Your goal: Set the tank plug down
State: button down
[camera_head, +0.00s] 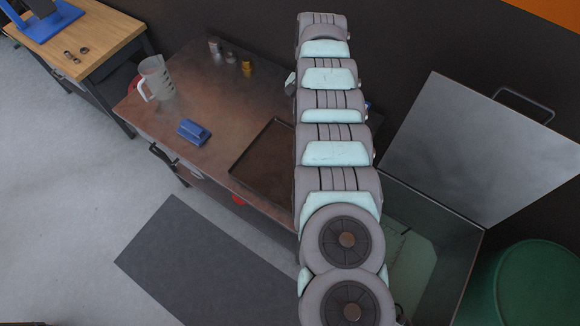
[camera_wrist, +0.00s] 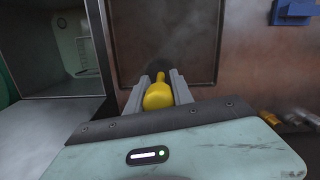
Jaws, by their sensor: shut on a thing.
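The tank plug (camera_wrist: 158,96) is a yellow piece with a rounded body and a narrow stem. In the wrist view it sits between the two grey fingers of my gripper (camera_wrist: 158,80), which is shut on it. Beyond the fingertips lies a shallow dark tray (camera_wrist: 150,35) on the brown bench top. I cannot tell how high the plug is above it. In the head view the tray (camera_head: 262,162) shows left of my arm, partly covered by it. My gripper and the plug are hidden behind my arm there.
A blue block (camera_head: 194,132), a clear jug (camera_head: 157,80) and a small brass piece (camera_head: 247,67) stand on the bench (camera_head: 215,95). An open-lidded metal box (camera_head: 430,265) and a green drum (camera_head: 530,290) are at right. The bench between jug and tray is mostly clear.

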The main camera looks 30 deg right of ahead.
jog(key=shift+s+d, duration=0.1)
jog(key=shift+s, duration=0.1)
jog(key=shift+w+d, duration=0.15)
jog(key=shift+d, duration=0.05)
dwell(0.4)
jog(key=shift+s+d+m+b, duration=0.25)
jog(key=shift+d+m+b, duration=0.05)
jog(key=shift+d, duration=0.1)
jog(key=s+d+r+m+b, duration=0.3)
jog(key=s+d+m, duration=0.1)
jog(key=s+d, duration=0.15)
jog(key=shift+s+a+f+b, duration=0.1)
jog(key=shift+f+b, duration=0.45)
jog(key=shift+f, duration=2.75)
jog(key=shift+s+a+f+b, duration=0.15)
jog(key=shift+f+b, duration=0.4)
jog(key=shift+f, duration=2.75)
jog(key=shift+w+a+f+b, duration=0.1)
jog(key=shift+f+b, duration=0.45)
jog(key=shift+f, duration=2.75)
jog(key=shift+f, duration=0.1)
